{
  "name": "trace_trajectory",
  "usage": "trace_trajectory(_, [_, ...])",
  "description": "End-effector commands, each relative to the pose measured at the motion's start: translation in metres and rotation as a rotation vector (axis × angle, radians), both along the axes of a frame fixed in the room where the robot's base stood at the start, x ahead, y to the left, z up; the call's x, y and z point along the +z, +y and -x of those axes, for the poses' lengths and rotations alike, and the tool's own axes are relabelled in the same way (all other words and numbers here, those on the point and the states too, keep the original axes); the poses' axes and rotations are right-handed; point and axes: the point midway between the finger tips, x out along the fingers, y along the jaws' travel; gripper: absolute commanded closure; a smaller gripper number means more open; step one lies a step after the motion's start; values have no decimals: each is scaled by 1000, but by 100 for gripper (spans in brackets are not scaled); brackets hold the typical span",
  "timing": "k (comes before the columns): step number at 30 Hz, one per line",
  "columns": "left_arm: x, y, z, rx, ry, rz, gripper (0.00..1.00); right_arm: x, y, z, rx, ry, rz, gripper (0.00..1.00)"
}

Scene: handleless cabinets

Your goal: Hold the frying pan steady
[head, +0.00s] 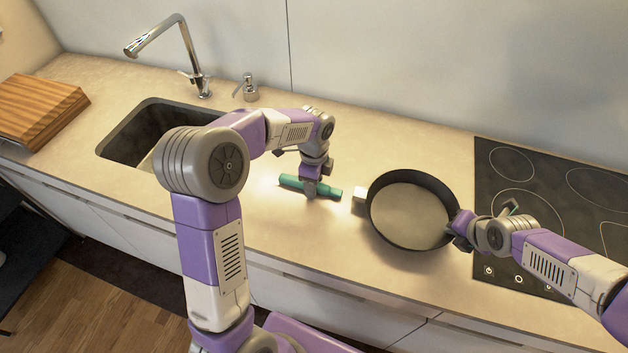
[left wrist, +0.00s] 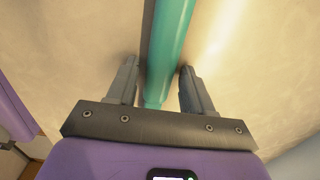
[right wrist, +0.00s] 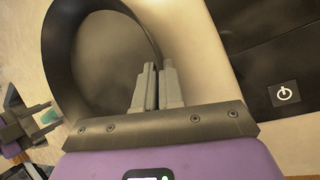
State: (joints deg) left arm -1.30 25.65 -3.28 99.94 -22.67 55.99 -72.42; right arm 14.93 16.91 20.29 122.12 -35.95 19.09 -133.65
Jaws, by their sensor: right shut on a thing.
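The frying pan (head: 408,212), dark with a paler inside, sits on the counter left of the cooktop. It also shows in the right wrist view (right wrist: 100,58). My right gripper (head: 456,228) is at the pan's right side. In the right wrist view its fingers (right wrist: 154,78) are close together, shut on the pan's rim wall. My left gripper (head: 313,188) is over a green elongated object (head: 327,191), left of the pan. In the left wrist view the fingers (left wrist: 158,80) are apart, with the green object (left wrist: 168,50) between them and gaps on both sides.
The black cooktop (head: 500,268) lies to the right. The sink (head: 121,140), faucet (head: 187,50), soap dispenser (head: 248,90) and wooden board (head: 38,108) are at the left. The counter in front of the green object is clear.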

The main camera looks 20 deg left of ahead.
Motion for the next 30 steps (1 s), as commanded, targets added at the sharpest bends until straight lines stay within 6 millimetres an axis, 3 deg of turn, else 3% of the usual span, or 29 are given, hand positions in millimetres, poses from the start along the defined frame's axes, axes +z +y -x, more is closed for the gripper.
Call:
trace_trajectory(2, [0, 0, 0, 0, 0, 0, 37, 0, 0, 0, 0, -1, 0, 100])
trace_trajectory(14, [10, 0, -1, 1, -2, 0, 37, 0, 0, 0, 0, -1, 0, 100])
trace_trajectory(24, [78, 0, -1, 1, -5, 0, 37, 0, 0, 0, 0, -1, 0, 100])
trace_trajectory(30, [109, -1, -1, -1, -3, 1, 37, 0, 0, 0, 0, -1, 0, 100])
